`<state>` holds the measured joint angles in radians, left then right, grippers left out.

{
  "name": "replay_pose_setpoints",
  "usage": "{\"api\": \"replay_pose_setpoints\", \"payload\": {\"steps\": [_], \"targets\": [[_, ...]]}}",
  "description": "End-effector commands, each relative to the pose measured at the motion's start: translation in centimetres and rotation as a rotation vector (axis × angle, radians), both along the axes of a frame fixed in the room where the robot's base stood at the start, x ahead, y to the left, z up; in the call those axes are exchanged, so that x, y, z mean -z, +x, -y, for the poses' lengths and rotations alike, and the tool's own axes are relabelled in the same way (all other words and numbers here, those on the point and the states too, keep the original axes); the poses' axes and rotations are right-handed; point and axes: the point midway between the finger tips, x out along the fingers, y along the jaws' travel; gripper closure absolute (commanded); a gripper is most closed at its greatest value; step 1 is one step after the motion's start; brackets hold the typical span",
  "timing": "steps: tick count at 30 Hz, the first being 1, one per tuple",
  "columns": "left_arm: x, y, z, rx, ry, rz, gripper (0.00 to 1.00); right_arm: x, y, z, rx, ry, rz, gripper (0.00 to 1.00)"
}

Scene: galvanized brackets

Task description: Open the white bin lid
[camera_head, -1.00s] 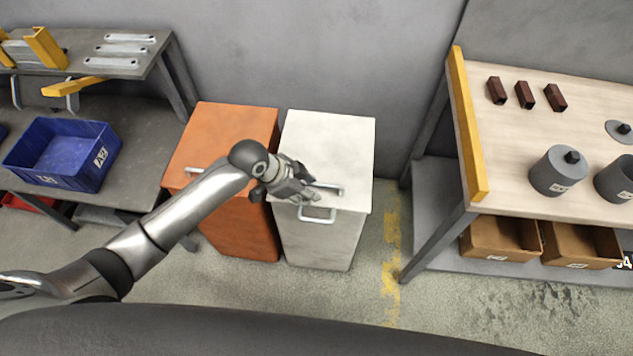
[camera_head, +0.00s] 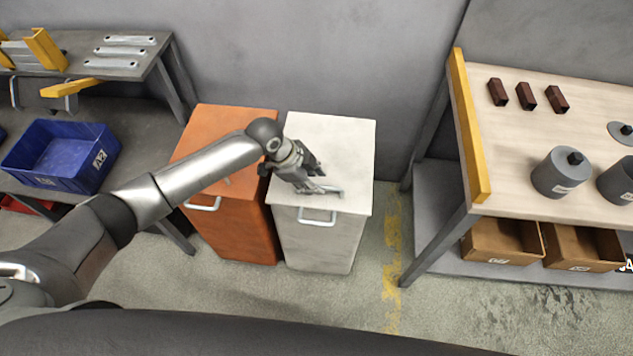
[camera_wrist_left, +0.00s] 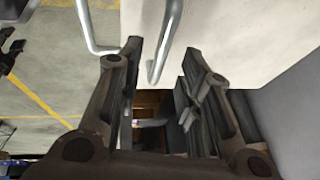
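The white bin (camera_head: 322,243) stands upright beside the orange bin, and its white lid (camera_head: 345,145) lies flat and closed on top. A metal bar handle (camera_head: 336,192) is on the lid near its front edge, partly hidden by my gripper. A second handle (camera_head: 317,222) is on the bin's front face. My left gripper (camera_head: 318,186) is over the front part of the lid, at the lid handle. In the left wrist view, its fingers (camera_wrist_left: 161,55) are apart, with a metal bar (camera_wrist_left: 166,40) showing between the tips, not clamped. My right gripper is not in view.
The orange bin (camera_head: 235,225) stands close on the left, under my left arm. A workbench (camera_head: 550,125) with a yellow edge is on the right. A blue crate (camera_head: 62,155) sits on the left bench. A grey wall is behind the bins. Floor in front is clear.

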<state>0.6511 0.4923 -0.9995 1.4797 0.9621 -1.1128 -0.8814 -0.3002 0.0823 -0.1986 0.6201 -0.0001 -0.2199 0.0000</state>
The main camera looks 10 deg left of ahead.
Motion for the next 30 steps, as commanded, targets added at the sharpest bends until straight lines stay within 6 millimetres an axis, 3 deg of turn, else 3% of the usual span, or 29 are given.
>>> {"api": "replay_pose_setpoints", "payload": {"steps": [6, 17, 25, 30], "targets": [[1.9, 0.4, 0.9, -0.001, 0.000, 0.000, 0.66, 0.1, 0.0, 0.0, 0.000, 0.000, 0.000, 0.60], [2.3, 0.5, 1.0, -0.001, 0.001, 0.001, 0.66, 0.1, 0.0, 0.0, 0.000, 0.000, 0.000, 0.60], [2.3, 0.5, 1.0, 0.000, 0.000, 0.001, 1.00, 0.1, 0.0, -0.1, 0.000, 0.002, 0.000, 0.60], [2.3, 0.5, 1.0, -0.001, 0.000, 0.001, 1.00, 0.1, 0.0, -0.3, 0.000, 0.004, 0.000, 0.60]]}}
